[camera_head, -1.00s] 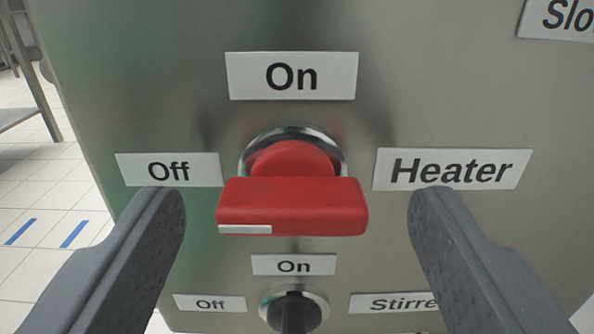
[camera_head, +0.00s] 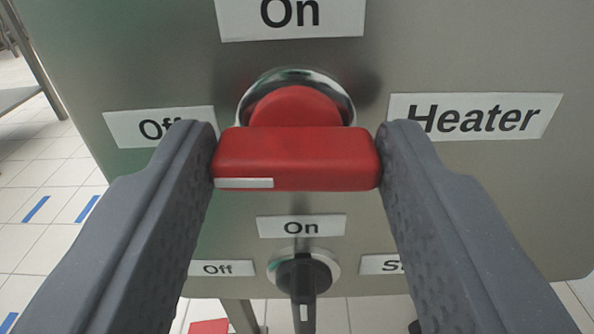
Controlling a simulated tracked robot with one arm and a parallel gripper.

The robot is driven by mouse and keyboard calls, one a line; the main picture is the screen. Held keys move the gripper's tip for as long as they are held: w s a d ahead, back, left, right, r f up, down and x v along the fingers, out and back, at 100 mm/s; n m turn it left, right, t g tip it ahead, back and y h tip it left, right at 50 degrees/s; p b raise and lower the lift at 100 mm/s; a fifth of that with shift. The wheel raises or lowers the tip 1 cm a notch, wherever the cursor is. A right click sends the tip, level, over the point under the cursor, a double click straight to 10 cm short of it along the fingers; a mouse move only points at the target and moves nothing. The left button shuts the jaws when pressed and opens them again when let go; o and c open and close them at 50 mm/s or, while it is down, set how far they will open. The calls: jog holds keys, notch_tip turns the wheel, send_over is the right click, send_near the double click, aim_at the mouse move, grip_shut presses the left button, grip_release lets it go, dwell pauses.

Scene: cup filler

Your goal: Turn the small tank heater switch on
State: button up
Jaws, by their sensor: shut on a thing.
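The red heater switch (camera_head: 297,158) sits on a steel panel, its handle lying crosswise. A white line marks the handle's left end, on the side of the Off label (camera_head: 150,127). The On label (camera_head: 292,18) is above the switch and the Heater label (camera_head: 474,117) is to its right. My gripper (camera_head: 297,160) is shut on the red handle, one finger at its left end and one at its right end. The fingers partly cover the Off label and the edge of the Heater label.
Below is a black switch (camera_head: 304,275) with its own On label (camera_head: 301,226) and Off label (camera_head: 222,268); its white mark points down. The steel panel (camera_head: 420,200) is flat around them. Tiled floor (camera_head: 30,170) with blue marks shows at left.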

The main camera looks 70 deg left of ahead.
jog(key=m+p, duration=0.1)
jog(key=p, duration=0.1)
jog(key=m+p, duration=0.1)
jog(key=p, duration=0.1)
jog(key=m+p, duration=0.1)
jog(key=p, duration=0.1)
jog(key=shift+w+d+r, duration=0.2)
jog(key=shift+d+r, duration=0.05)
jog(key=shift+r, duration=0.05)
jog(key=m+p, duration=0.4)
jog(key=shift+w, duration=0.1)
jog(key=m+p, duration=0.1)
jog(key=m, duration=0.1)
jog(key=m+p, duration=0.3)
jog(key=m, duration=0.1)
jog(key=shift+w+d+f+p, duration=0.15)
jog(key=shift+f+p, duration=0.1)
jog(key=shift+p, duration=0.1)
jog(key=shift+f+m+p, duration=0.15)
jog(key=shift+m+p, duration=0.2)
jog(key=shift+m, duration=0.75)
jog(key=shift+f+m+p, duration=0.1)
jog(key=shift+m+p, duration=0.2)
jog(key=shift+m, duration=0.8)
jog(key=shift+f, duration=0.1)
jog(key=o, duration=0.9)
jog(key=shift+c, duration=0.2)
jog(key=shift+o, duration=0.6)
